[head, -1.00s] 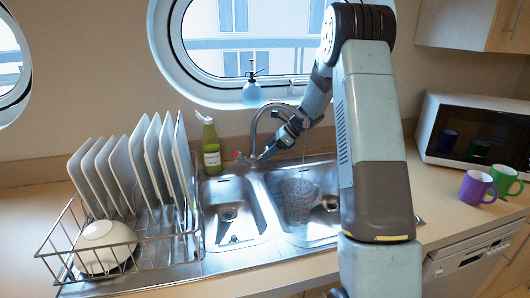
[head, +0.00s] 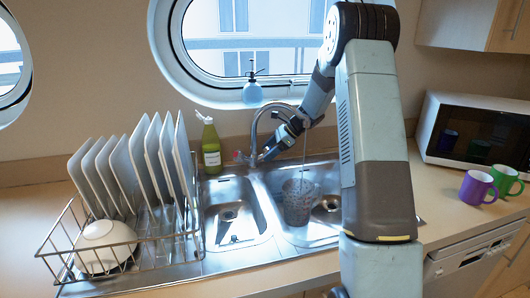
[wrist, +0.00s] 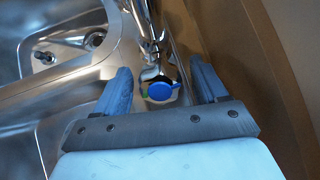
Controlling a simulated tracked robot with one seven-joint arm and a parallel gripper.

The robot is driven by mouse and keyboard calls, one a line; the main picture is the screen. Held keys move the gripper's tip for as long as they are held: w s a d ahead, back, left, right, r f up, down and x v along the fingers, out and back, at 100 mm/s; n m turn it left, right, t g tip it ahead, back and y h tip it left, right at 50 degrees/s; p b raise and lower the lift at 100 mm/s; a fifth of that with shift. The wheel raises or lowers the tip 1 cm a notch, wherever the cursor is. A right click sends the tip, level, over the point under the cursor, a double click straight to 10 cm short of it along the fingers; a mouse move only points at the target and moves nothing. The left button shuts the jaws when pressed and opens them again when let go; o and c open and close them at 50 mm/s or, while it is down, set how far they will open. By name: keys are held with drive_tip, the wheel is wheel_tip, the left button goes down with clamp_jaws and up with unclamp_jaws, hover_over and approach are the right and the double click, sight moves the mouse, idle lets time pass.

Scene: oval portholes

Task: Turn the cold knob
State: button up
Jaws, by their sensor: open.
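The blue cold knob (wrist: 163,91) sits at the base of the chrome faucet in the wrist view. My gripper (wrist: 160,78) is open, with one finger on each side of the knob and a visible gap to it on both sides. In the head view my gripper (head: 268,153) is low beside the base of the faucet (head: 254,130), and I cannot make out the blue knob there. A thin stream of water falls from the spout area toward a tumbler-like vessel (head: 298,203) in the right basin.
A rack (head: 157,247) with plates and a bowl is at left. A spray bottle (head: 252,92) is on the sill. Purple (head: 477,188) and green mugs stand by the microwave (head: 472,130) at right.

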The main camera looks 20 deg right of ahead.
drive_tip(key=v, duration=1.3)
drive_tip(key=shift+d+r, duration=0.25)
drive_tip(key=shift+d, duration=0.05)
drive_tip(key=shift+s, duration=0.1)
idle(6.3)
